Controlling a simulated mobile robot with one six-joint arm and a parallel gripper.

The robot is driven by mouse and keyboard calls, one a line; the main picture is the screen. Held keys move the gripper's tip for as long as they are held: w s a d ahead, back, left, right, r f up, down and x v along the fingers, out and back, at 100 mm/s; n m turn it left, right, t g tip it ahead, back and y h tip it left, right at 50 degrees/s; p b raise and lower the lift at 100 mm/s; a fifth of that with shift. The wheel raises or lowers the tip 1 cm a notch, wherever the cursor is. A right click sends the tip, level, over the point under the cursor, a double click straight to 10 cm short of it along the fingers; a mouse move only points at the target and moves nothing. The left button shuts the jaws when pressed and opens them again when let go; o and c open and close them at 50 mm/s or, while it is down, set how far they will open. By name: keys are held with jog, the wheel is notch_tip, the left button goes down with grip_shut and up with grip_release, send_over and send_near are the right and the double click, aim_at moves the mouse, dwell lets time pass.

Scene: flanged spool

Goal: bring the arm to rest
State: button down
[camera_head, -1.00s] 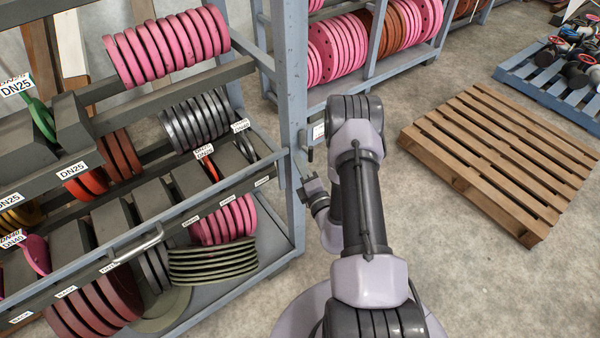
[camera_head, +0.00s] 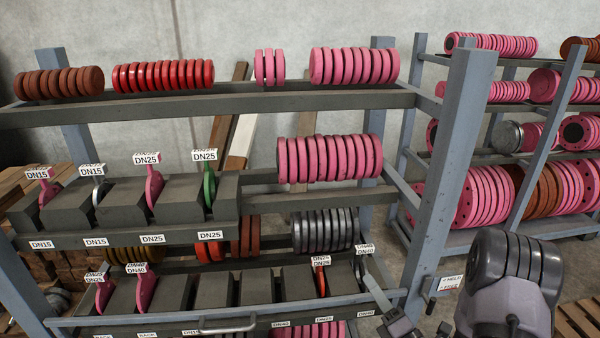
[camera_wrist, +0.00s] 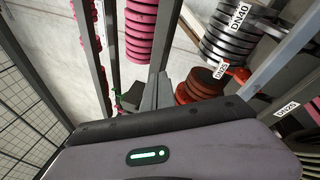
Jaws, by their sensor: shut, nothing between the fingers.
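My gripper (camera_head: 374,290) shows at the bottom of the head view, partly cut off by the lower edge. Its slim fingers are together and hold nothing; they appear in front of the lower right corner of the near rack (camera_head: 452,165). From the picture I cannot tell whether they touch it. My arm's grey and dark joint (camera_head: 510,285) stands to the right of the gripper.
The near rack holds pink discs (camera_head: 330,158), black discs (camera_head: 325,232), red discs (camera_head: 163,75) and labelled single discs in slots. A second rack (camera_head: 540,140) with pink and brown flanges stands behind at right. A wooden pallet (camera_head: 580,318) lies at the lower right.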

jog(key=s+a+r+n+g+y+b, duration=0.1)
jog(key=s+a+r+n+g+y, duration=0.3)
jog(key=a+n, duration=0.35)
jog(key=s+a+r+n+g+y+b, duration=0.1)
jog(key=s+a+r+n+g+y, duration=0.1)
jog(key=a+r+n+g+y, duration=0.35)
jog(key=s+a+f+n+g+b, duration=0.2)
jog(key=s+a+n+g, duration=0.5)
jog(key=s+a+n, duration=0.15)
jog(key=s+f+n+g+h+b, duration=0.1)
jog(key=s+f+n+g+h, duration=0.15)
jog(key=s+n, duration=0.25)
jog(key=s+f+n+g+h+b, duration=0.1)
jog(key=s+f+n+h+b, duration=0.1)
jog(key=s+n+h, duration=0.3)
jog(key=d+r+n+t+h+b, duration=0.1)
jog(key=d+n+t+h+b, duration=0.1)
jog(key=d+n+t+h, duration=0.4)
jog(key=d+n, duration=0.2)
jog(key=d, duration=0.1)
jog(key=shift+d+n+t+h, duration=0.3)
jog(key=shift+n, duration=0.05)
jog(key=shift+s, duration=0.1)
